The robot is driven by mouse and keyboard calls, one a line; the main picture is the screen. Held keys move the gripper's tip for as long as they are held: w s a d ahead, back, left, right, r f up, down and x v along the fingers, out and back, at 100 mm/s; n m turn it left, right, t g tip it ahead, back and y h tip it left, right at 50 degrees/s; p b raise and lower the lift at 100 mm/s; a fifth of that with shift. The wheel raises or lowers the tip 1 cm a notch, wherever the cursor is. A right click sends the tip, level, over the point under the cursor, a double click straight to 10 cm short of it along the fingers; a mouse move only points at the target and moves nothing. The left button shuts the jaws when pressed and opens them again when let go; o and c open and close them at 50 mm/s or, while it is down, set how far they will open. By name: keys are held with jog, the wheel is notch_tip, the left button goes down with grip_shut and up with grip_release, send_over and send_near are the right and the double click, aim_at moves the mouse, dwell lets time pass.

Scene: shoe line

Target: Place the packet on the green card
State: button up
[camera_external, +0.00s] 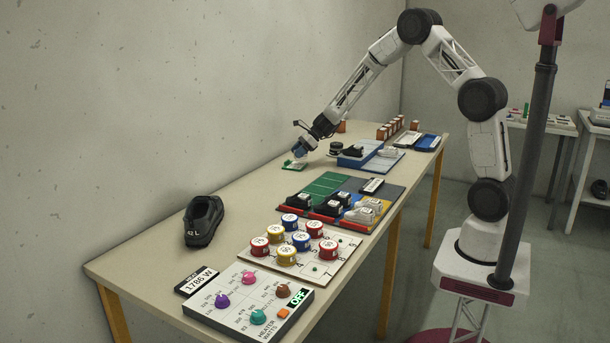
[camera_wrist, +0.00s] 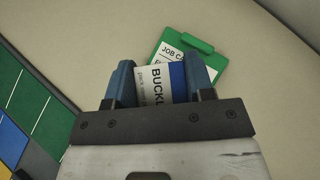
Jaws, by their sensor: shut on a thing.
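The packet (camera_wrist: 153,84), white and blue with the letters "BUCKL" on it, is between the two blue fingers of my gripper (camera_wrist: 163,82) in the wrist view. My gripper is shut on it. The green card (camera_wrist: 206,46), a clipboard with a white sheet reading "JOB C", lies on the table just beyond the fingertips and is partly covered by the packet and one finger. In the external view my gripper (camera_external: 300,150) is low over the table's far part, and the green card (camera_external: 290,166) shows just beneath it. I cannot tell whether the packet touches the card.
A green, blue and yellow mat (camera_external: 325,184) with black and white shoes lies nearer the camera. A blue tray (camera_external: 362,160) with more shoes is to the right of my gripper. A black shoe (camera_external: 203,218), several round tins and a knob panel (camera_external: 240,318) occupy the near end.

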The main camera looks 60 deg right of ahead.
jog(key=shift+f, duration=0.1)
jog(key=shift+f, duration=1.65)
jog(key=shift+f, duration=0.15)
jog(key=o, duration=1)
jog(key=shift+o, duration=0.2)
jog(key=shift+r, duration=0.2)
jog(key=shift+s+d+r, duration=0.2)
jog(key=shift+d+r, duration=0.05)
jog(key=shift+r, duration=0.05)
jog(key=v, duration=1.1)
jog(key=shift+s, duration=0.1)
